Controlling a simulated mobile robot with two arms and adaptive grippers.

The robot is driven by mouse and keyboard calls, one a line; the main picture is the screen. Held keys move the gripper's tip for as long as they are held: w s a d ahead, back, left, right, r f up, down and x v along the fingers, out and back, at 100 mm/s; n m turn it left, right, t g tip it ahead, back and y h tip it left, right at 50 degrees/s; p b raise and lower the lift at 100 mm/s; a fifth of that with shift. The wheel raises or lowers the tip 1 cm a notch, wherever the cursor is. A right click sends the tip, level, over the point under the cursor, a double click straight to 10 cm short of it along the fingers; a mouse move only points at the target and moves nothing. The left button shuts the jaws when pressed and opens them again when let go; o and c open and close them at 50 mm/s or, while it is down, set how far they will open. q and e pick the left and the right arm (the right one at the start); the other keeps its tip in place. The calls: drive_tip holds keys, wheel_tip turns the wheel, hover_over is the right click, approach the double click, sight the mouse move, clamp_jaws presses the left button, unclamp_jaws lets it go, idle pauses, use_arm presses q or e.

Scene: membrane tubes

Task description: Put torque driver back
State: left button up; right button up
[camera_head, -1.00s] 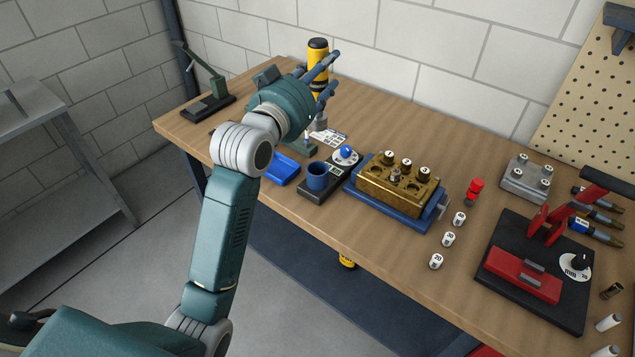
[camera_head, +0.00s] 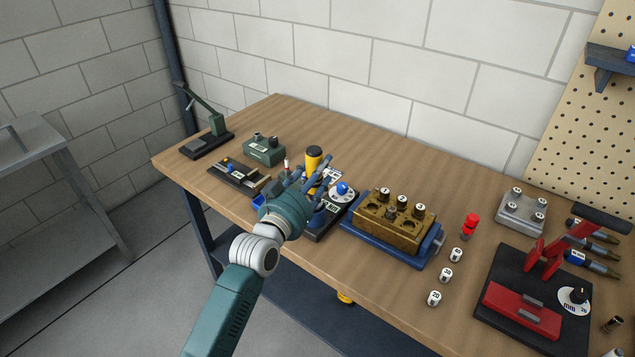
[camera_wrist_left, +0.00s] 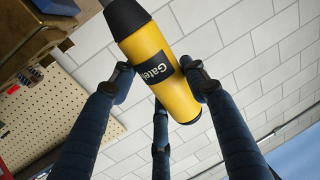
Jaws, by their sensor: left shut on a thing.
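The torque driver looks to be the yellow tool with a black end (camera_head: 313,158). My right gripper is not in view.
A brass block (camera_head: 390,232) with numbered pieces sits in a blue tray. A scale (camera_head: 325,232) and a green box (camera_head: 264,152) are near my gripper. A red and black press (camera_head: 535,290) stands at the right. A pegboard (camera_head: 590,130) carries a dark blue bracket (camera_head: 607,60).

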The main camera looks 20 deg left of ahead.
sight(315, 187)
use_arm(q)
wheel_tip(315, 187, down, 3)
drive_tip(key=shift+f, duration=0.1)
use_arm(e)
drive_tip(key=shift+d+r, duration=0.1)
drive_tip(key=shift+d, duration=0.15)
use_arm(q)
drive_tip(key=shift+f, duration=0.1)
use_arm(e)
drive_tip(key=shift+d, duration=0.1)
use_arm(q)
drive_tip(key=o, duration=1.3)
drive_tip(key=shift+f, duration=0.1)
drive_tip(key=shift+s, duration=0.1)
drive_tip(key=s, duration=0.4)
drive_tip(key=s+a+b, duration=0.1)
drive_tip(key=s, duration=0.3)
drive_tip(key=s+b, duration=0.1)
drive_tip(key=s, duration=0.2)
drive_tip(key=shift+s+a, duration=0.35)
drive_tip(key=shift+s, duration=0.05)
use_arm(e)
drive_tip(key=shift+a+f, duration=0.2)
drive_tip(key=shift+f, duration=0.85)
